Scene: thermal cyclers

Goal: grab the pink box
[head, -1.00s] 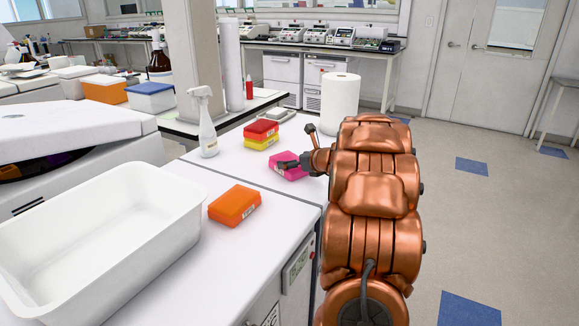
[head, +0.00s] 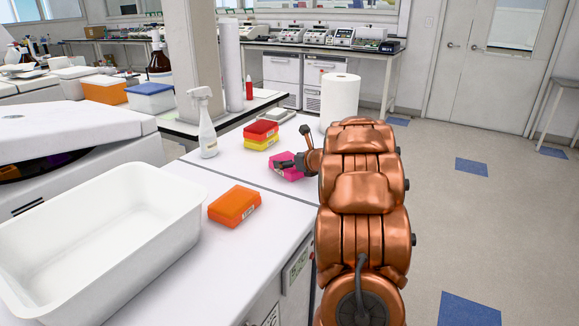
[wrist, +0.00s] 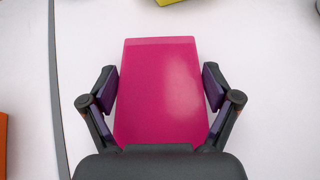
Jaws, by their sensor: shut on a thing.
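The pink box (head: 286,171) is at the white counter near its right edge, partly hidden by my gripper in the head view. In the wrist view the pink box (wrist: 162,95) fills the middle, between the two dark fingers. My gripper (head: 296,163) reaches it from the right in the head view. In the wrist view my gripper (wrist: 161,88) is shut on the box, one purple-padded finger at each side. I cannot tell whether the box rests on the counter or is slightly raised.
A red box (head: 262,130) sits on a yellow box (head: 262,144) just behind. An orange box (head: 234,205) lies nearer, beside a large white tub (head: 150,245). A spray bottle (head: 205,125) and a paper roll (head: 340,100) stand near the back.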

